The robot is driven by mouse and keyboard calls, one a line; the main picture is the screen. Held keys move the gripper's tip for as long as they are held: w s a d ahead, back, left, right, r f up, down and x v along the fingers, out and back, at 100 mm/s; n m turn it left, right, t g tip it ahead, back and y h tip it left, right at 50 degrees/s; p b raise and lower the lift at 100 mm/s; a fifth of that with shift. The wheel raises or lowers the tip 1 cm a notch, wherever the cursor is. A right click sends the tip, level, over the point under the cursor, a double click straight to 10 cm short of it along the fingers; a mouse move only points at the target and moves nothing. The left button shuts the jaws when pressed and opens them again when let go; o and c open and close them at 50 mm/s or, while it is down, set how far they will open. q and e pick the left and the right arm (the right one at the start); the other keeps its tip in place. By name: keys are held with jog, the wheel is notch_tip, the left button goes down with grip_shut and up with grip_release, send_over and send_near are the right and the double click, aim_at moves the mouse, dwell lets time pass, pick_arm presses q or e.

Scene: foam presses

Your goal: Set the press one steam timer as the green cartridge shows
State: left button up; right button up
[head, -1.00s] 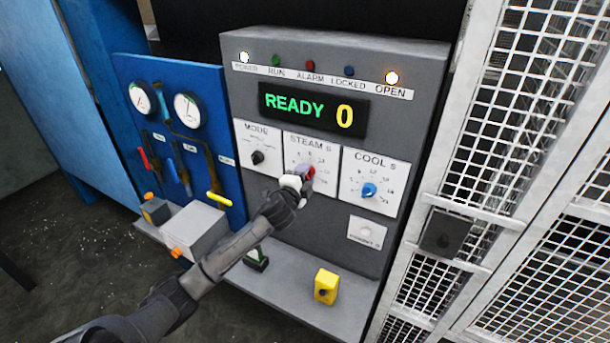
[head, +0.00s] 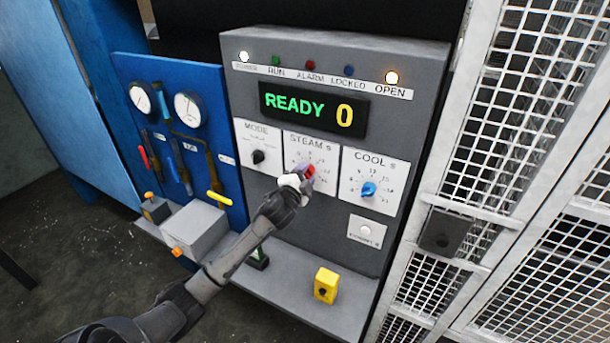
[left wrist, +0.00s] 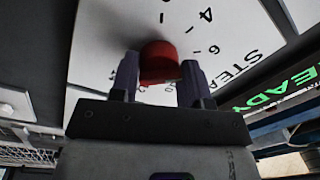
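The steam timer is a red knob (head: 310,171) on the white STEAM plate (head: 298,147), in the middle of the grey press console. My left gripper (head: 305,179) is at this knob. In the left wrist view its two fingers (left wrist: 160,82) stand on either side of the red knob (left wrist: 160,62) and appear to touch it. The knob's pointer is hidden, so I cannot tell its setting. A small dark green object (head: 259,260), possibly the green cartridge, sits on the console ledge, partly behind my left arm. Its markings are unreadable. My right gripper is not in view.
The display (head: 313,107) reads READY 0. The MODE knob (head: 258,156) and blue COOL knob (head: 368,189) flank the steam knob. A yellow block (head: 326,285) stands on the ledge (head: 300,300). A blue gauge panel (head: 180,120) is left; a mesh fence (head: 520,120) is right.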

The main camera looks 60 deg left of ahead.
pick_arm(q)
jog(key=o, duration=0.4)
jog(key=shift+f, duration=0.15)
jog(key=shift+b+v, duration=1.45)
jog(key=shift+v, duration=5.5)
jog(key=shift+w, duration=0.1)
jog(key=s+d+f+n+g+h+p, duration=0.2)
jog(key=s+d+f+n+g+h, duration=0.35)
jog(key=d+f, duration=0.75)
jog(key=s+d+f+g+h+p, duration=0.1)
jog(key=s+d+g+p, duration=0.1)
jog(key=s+d, duration=0.3)
jog(key=s+d+g+h+p, duration=0.2)
jog(key=s+d, duration=0.2)
jog(key=d, duration=0.4)
jog(key=s+d+f+g+h+p, duration=0.1)
jog(key=s+d+g+p, duration=0.1)
jog(key=s+d, duration=0.3)
jog(key=shift+s+d+f+m+g+h+p, duration=0.15)
jog(key=shift+d+g, duration=0.05)
jog(key=shift+d, duration=0.2)
jog(key=shift+s+d+f+m+g+h+p, duration=0.1)
jog(key=shift+s+d+f+g+p, duration=0.1)
jog(key=shift+d, duration=0.2)
